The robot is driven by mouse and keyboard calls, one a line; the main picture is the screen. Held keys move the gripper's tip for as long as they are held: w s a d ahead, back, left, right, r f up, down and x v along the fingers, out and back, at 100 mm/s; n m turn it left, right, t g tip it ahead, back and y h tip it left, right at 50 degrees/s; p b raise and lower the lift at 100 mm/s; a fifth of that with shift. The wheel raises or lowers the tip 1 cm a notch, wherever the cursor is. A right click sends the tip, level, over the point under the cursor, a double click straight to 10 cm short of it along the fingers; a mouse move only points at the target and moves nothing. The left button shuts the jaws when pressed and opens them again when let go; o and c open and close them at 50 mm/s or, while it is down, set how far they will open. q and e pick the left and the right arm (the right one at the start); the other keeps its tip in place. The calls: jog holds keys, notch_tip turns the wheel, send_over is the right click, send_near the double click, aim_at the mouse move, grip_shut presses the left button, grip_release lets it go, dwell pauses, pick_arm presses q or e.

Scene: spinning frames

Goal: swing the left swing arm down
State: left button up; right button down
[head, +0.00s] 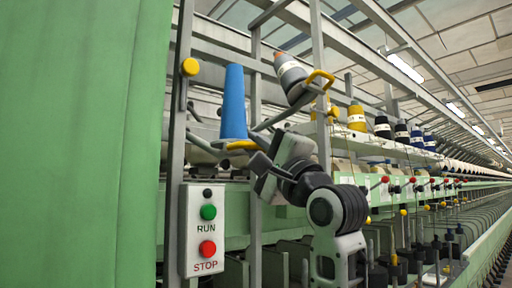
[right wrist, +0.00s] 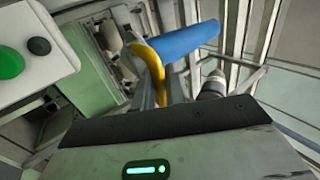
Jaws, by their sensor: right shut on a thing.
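The left swing arm (head: 205,145) is a grey arm low at the blue cone, with a curved yellow handle (head: 241,145) at its end. The handle also shows in the right wrist view (right wrist: 153,66). A tall blue cone (head: 234,98) stands upright just above the handle, its lower end close to it. My right gripper (head: 252,142) reaches in from the right and is shut on the yellow handle; its fingers partly hide the grip. My left gripper is not in view.
Another swing arm with a yellow handle (head: 321,77) holds a white-and-orange cone (head: 290,72) tilted up, above my right wrist. A RUN/STOP button box (head: 203,230) and grey posts stand left of my arm. A green panel (head: 80,140) fills the far left.

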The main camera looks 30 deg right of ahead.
jog(key=c, duration=1.8)
grip_release()
